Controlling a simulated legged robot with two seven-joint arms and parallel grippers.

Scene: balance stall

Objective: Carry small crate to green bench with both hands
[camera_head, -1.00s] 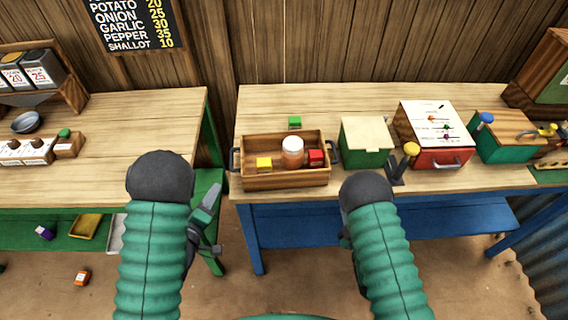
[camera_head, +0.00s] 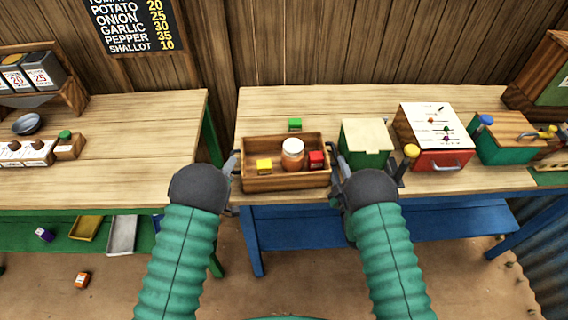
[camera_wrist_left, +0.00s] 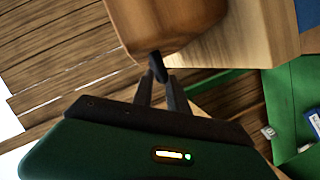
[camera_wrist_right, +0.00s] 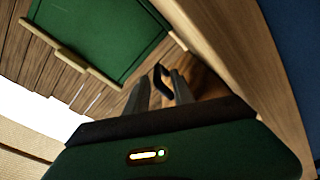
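The small wooden crate (camera_head: 285,182) sits on the blue-framed bench (camera_head: 440,190) and holds a yellow block, a jar and a red block. My left gripper (camera_head: 233,168) is at the crate's left dark handle. In the left wrist view, that handle (camera_wrist_left: 157,67) lies at the tips of its parted fingers. My right gripper (camera_head: 338,172) is at the crate's right end. In the right wrist view, the right handle (camera_wrist_right: 163,82) shows between its parted fingers. The green bench (camera_head: 130,135) stands to the left, with a wooden top and green legs.
A gap separates the benches. The green bench top is clear at its right; a bowl (camera_head: 27,124) and small containers stand at its left.

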